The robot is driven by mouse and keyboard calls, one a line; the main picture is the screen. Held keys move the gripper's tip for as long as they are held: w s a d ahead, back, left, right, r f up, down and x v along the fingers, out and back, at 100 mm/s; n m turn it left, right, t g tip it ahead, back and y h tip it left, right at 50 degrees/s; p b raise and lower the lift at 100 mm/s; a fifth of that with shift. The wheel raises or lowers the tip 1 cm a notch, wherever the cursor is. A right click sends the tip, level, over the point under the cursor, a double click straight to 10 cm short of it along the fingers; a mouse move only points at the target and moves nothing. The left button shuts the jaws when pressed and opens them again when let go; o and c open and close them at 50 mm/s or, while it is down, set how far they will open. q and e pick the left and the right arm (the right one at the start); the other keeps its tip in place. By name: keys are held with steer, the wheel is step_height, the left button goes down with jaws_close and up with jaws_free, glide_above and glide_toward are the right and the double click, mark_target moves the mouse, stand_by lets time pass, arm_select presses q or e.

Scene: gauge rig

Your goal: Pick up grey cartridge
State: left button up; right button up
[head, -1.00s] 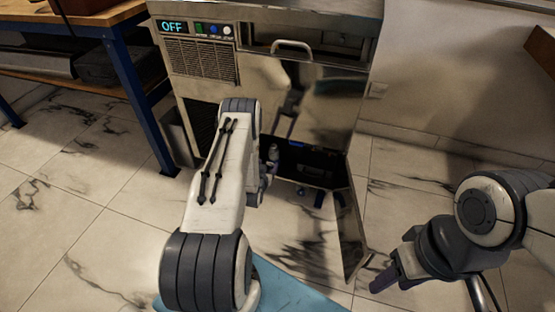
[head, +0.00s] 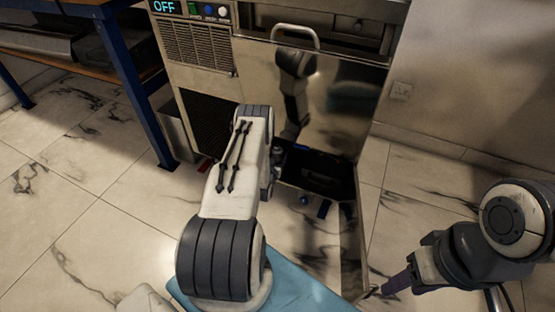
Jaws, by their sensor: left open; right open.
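I cannot make out a grey cartridge in this view. The open lower bay (head: 318,172) of the steel cabinet is dark inside, and my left forearm covers its left side. My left gripper (head: 278,158) is at the bay's left edge, mostly hidden behind my arm; it is open, and I see nothing held in it. My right gripper (head: 396,284) is open and empty at the lower right, to the right of the open door, apart from the cabinet.
The steel cabinet (head: 205,45) shows an OFF display and a handled front panel (head: 340,85). An open door (head: 350,245) stands out below the bay. Small blue pieces (head: 323,208) show below the opening. A blue-legged bench (head: 128,75) stands left. Marble floor is clear left.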

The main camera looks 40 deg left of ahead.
arm_select(q)
steer(key=b+x, duration=0.3)
steer(key=x, duration=0.2)
steer(key=shift+s+f+b, duration=0.1)
steer(key=shift+f+b, duration=0.05)
steer(key=shift+b, duration=0.2)
steer(key=shift+w+a, duration=0.15)
steer(key=shift+w, duration=0.1)
steer(key=shift+c, duration=0.3)
jaws_close()
